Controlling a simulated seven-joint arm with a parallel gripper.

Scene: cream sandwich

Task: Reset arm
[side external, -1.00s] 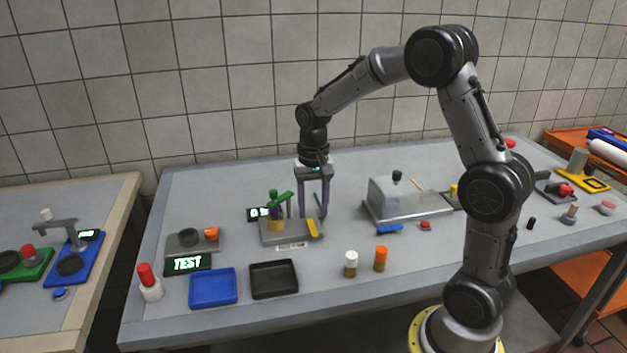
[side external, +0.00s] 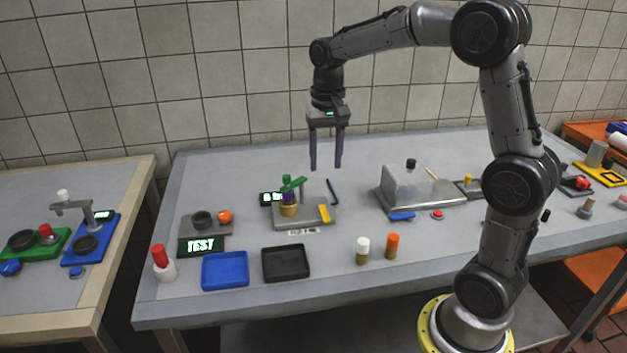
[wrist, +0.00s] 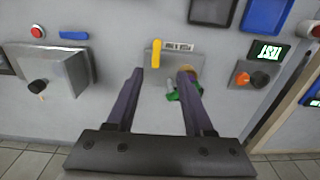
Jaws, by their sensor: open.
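My gripper (side external: 326,165) is open and empty. It hangs with its purple fingers pointing down, well above the table and above the grey station (side external: 318,215) with the yellow lever (side external: 323,213). A green and purple piece (side external: 289,188) stands on the left part of that station. In the wrist view my gripper's two fingers (wrist: 163,80) are spread apart. The yellow lever (wrist: 157,55) shows between and beyond them, and the green part (wrist: 172,96) is partly hidden by the right finger.
A blue tray (side external: 225,271) and a black tray (side external: 286,263) lie at the front. A white-capped vial (side external: 362,250) and an orange-capped vial (side external: 392,247) stand to their right. The tiled wall (side external: 230,80) is behind the table.

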